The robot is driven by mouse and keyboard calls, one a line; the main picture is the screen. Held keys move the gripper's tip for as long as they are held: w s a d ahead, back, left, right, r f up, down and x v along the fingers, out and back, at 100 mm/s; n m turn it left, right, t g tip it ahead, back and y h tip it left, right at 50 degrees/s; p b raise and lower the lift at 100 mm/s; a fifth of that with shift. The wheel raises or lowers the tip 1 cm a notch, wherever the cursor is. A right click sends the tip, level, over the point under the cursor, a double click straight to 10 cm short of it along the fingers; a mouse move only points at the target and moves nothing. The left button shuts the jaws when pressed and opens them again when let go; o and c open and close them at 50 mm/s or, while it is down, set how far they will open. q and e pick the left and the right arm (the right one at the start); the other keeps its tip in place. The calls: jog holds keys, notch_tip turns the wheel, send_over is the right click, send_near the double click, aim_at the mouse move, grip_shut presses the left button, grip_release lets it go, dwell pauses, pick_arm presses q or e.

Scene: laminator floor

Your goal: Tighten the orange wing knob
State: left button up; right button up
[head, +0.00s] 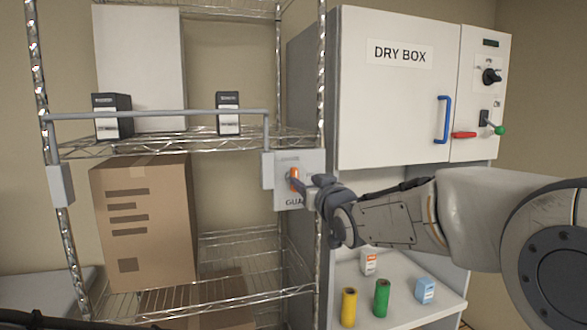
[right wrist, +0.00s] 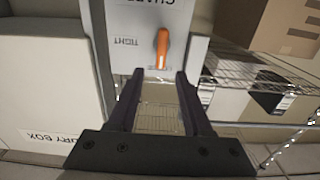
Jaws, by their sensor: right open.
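The orange wing knob (head: 294,178) sits on a light grey guard plate (head: 284,200) fixed at the rack's right post. In the right wrist view the knob (right wrist: 161,48) stands lengthwise up the picture, and the plate (right wrist: 130,18) shows upside-down lettering, with "TIGHT" left of the knob. My right gripper (head: 309,186) is at the plate, just right of the knob, partly covering the lettering. In the wrist view its two fingers (right wrist: 159,76) are apart and empty, with the knob just beyond their tips. My left gripper is not in view.
A grey guard bar (head: 160,114) runs across the wire rack, which holds small dark boxes and a cardboard box (head: 145,225). The white dry box (head: 395,105) stands right. Below it, a shelf holds a yellow spool (head: 348,307), a green spool (head: 381,298) and small boxes.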

aim_at(296, 174)
jog(key=p+x, duration=0.4)
jog(key=x, duration=0.3)
jog(key=shift+a+r, duration=0.1)
jog(key=shift+w+a+p, duration=0.2)
jog(key=shift+w+p, duration=0.3)
jog(key=shift+w, duration=0.15)
grip_shut()
jog(key=shift+a, duration=0.15)
jog(key=shift+f, duration=0.25)
